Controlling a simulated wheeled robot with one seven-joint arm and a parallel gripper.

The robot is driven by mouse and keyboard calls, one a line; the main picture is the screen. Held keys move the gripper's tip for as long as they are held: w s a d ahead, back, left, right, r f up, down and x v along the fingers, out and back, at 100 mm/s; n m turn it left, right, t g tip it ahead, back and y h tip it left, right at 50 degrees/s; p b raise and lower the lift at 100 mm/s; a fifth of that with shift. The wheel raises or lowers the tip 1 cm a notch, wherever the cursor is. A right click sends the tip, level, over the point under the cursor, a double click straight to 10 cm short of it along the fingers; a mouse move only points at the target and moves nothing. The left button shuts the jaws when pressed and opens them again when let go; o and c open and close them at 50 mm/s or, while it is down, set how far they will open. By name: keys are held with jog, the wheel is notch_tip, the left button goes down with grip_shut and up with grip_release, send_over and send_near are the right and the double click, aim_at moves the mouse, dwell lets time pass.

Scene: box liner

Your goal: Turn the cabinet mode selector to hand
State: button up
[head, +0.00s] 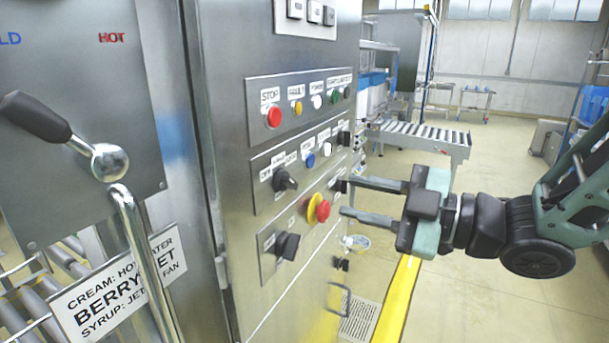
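The steel cabinet (222,120) carries rows of labelled controls in the head view. A black selector knob (285,181) sits at the left of the middle panel, with small labels around it that I cannot read surely. Another black knob (287,246) sits on the lower panel. I cannot tell surely which is the mode selector, or its setting. My gripper (341,197) is at the right side of these panels, fingers apart and pointing left toward the cabinet face. Dark shapes by its fingertips are partly hidden, so I cannot tell whether it touches anything.
A red emergency button (322,210) with a yellow collar stands out just left of my fingertips. A red stop button (274,117) and several coloured buttons are above. A lever (62,132) juts out at the left. A roller conveyor (420,135) stands behind; floor at right is open.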

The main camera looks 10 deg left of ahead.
aim_at(294, 183)
jog(key=p+x, duration=0.2)
jog(key=x, duration=0.7)
jog(key=shift+a+f+p, duration=0.1)
jog(key=shift+a+p, duration=0.1)
jog(key=shift+p, duration=0.1)
grip_shut()
